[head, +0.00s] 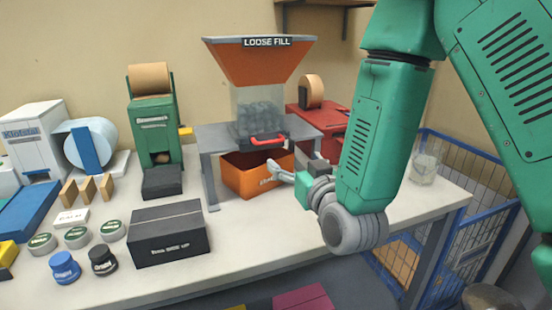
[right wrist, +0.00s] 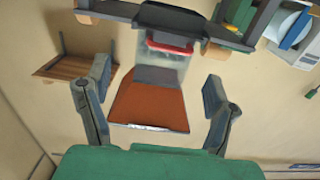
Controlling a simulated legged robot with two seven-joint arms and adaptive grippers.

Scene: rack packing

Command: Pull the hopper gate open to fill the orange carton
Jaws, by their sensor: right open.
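The hopper (head: 262,62), labelled LOOSE FILL, has an orange funnel over a clear bin of grey fill. Its gate has a red handle (head: 268,141) at the front. The orange carton (head: 243,178) stands under the hopper's grey stand, its right part hidden by my right gripper (head: 297,168). That gripper is open and empty, in front of the carton and below the handle in the picture. In the right wrist view the hopper (right wrist: 150,100) appears upside down between the spread fingers, with the red handle (right wrist: 170,48) beyond them. My left gripper is not in view.
A black box (head: 168,235) stands at the front of the table (head: 300,230). Green-lidded tins, blue and black jars, a green dispenser (head: 153,130) and a white machine fill the left. A red unit (head: 325,120) stands behind; a glass (head: 425,168) and blue wire cage (head: 480,220) are right.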

